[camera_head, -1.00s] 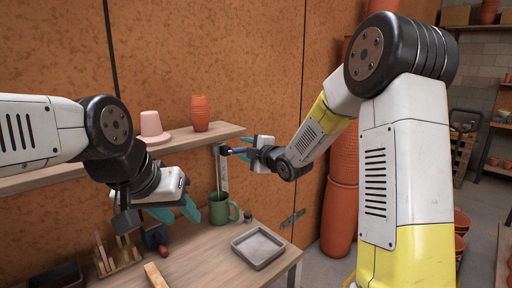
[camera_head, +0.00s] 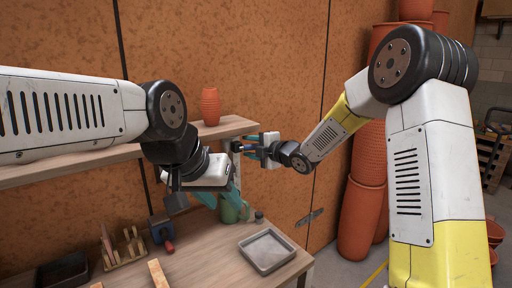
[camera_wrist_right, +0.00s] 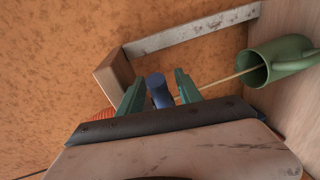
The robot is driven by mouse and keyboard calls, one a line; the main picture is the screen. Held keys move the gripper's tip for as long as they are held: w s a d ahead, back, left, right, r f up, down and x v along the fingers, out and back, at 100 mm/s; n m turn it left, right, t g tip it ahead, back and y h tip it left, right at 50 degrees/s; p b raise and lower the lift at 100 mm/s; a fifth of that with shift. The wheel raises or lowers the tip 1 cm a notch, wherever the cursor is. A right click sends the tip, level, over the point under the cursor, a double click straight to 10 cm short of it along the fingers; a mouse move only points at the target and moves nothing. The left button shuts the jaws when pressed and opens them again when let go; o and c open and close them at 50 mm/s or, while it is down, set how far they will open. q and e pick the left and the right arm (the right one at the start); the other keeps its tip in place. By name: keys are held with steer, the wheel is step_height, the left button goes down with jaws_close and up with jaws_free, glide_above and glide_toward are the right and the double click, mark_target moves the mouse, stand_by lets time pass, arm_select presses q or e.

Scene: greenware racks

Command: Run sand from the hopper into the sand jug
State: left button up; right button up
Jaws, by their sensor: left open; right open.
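The green sand jug (camera_head: 235,211) stands on the bench below the shelf, partly covered by my left gripper; its open mouth shows in the right wrist view (camera_wrist_right: 259,70). A thin tan line (camera_wrist_right: 222,82), apparently running sand, reaches from near the blue handle (camera_wrist_right: 158,91) into the jug's mouth. My right gripper (camera_head: 257,150) is open, with its teal fingers either side of the blue handle at the shelf's end. My left gripper (camera_head: 220,196) is open at the jug; I cannot tell whether it touches. The hopper's body is not clearly seen.
A shallow grey tray (camera_head: 267,251) lies right of the jug, with a small dark object (camera_head: 259,217) between.

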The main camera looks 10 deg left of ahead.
steer(key=shift+w+a+f, duration=0.15)
steer(key=shift+w+a, duration=0.25)
steer(key=shift+a, duration=0.1)
jaws_close()
stand_by(1.2)
